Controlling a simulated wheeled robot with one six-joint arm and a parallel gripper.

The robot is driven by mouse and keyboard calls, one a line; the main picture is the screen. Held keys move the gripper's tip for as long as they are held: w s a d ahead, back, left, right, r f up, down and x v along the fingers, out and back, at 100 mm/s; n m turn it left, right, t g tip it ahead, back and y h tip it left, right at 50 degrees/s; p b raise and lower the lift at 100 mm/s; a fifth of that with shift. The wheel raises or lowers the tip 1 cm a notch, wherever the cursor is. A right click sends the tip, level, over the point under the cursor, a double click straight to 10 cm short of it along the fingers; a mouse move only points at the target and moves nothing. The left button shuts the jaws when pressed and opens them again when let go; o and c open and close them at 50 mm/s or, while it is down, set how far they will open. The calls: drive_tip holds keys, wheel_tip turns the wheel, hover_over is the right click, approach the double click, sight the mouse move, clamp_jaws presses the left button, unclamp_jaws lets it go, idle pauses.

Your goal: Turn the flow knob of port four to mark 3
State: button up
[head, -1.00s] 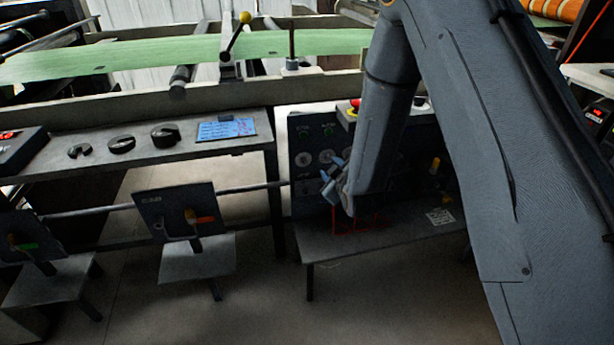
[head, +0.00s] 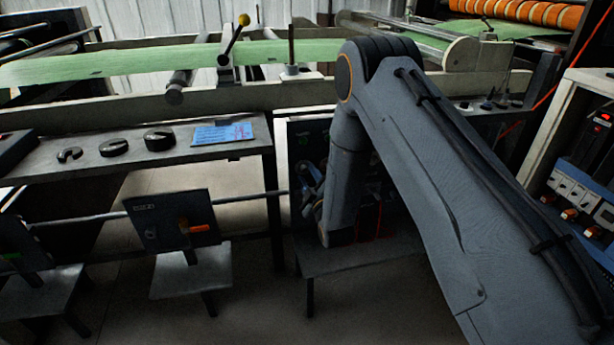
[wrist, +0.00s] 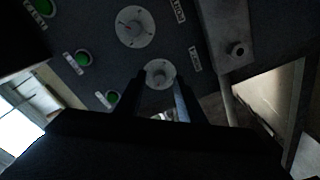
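A dark control panel (head: 306,138) stands behind my arm, which hides most of it in the head view. The wrist view shows the panel face (wrist: 105,50) with a larger round pale dial (wrist: 135,27) and a smaller pale round dial (wrist: 159,73). I cannot tell from the blurred labels which is the flow knob of port four, nor read its mark. My gripper (wrist: 161,92) has its two dark fingers apart, with the smaller dial showing between and just beyond the tips. Contact cannot be told. In the head view my gripper is mostly hidden by my forearm.
Green buttons (wrist: 83,58) line the panel beside the dials. A grey box with a round fitting (wrist: 236,48) juts out at the right of the wrist view. A table with black knobs (head: 115,148) stands left. Small stands with dark plates (head: 172,218) are at lower left.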

drive_tip(key=shift+w+a, duration=0.15)
drive_tip(key=shift+w, duration=0.3)
clamp_jaws()
